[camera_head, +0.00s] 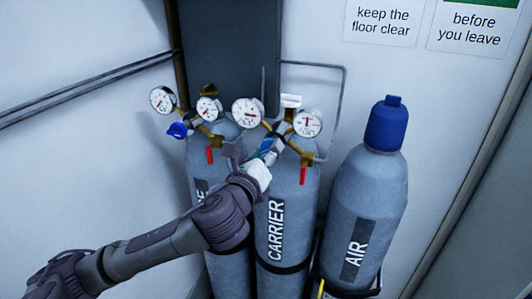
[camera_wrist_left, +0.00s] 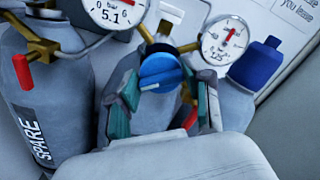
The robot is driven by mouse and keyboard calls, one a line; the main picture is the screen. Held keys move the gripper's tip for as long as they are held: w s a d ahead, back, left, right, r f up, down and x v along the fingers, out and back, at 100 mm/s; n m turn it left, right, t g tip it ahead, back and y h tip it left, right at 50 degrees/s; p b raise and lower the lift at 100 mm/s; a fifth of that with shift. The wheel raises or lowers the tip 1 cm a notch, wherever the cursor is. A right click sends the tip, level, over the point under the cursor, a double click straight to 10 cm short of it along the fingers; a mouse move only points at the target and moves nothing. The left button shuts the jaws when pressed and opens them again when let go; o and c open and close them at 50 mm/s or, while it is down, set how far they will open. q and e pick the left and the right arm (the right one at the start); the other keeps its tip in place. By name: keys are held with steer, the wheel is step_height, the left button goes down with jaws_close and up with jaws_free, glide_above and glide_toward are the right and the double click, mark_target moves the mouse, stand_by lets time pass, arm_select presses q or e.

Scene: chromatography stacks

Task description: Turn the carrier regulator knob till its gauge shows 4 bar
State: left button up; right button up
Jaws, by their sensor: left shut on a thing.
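The carrier cylinder (camera_head: 275,232) stands in the middle, labelled CARRIER. Its regulator knob (camera_wrist_left: 160,72) is blue with a paler bar across its face. My left gripper (camera_head: 265,152) is shut on the knob, with a finger on each side of it in the left wrist view (camera_wrist_left: 160,98). The carrier's left gauge (camera_head: 247,112) reads 5.1 bar in the left wrist view (camera_wrist_left: 112,10), where its top is cut off. The carrier's right gauge (camera_head: 307,123) reads about 125 in the left wrist view (camera_wrist_left: 226,42). My right gripper is out of view.
The spare cylinder (camera_wrist_left: 42,130) stands left, with two gauges, a blue knob (camera_head: 178,130) and a red lever (camera_head: 210,155). The carrier's red lever (camera_head: 303,174) hangs right of my gripper. The blue-capped air cylinder (camera_head: 368,205) stands right. A wall is close behind.

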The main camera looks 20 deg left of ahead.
arm_select(q)
steer(key=shift+n, duration=0.3)
steer(key=o, duration=1.2)
steer(key=shift+w, duration=0.1)
steer(key=shift+c, duration=0.2)
steer(key=s, duration=0.7)
steer(key=shift+s+a, duration=0.15)
steer(key=shift+s, duration=0.1)
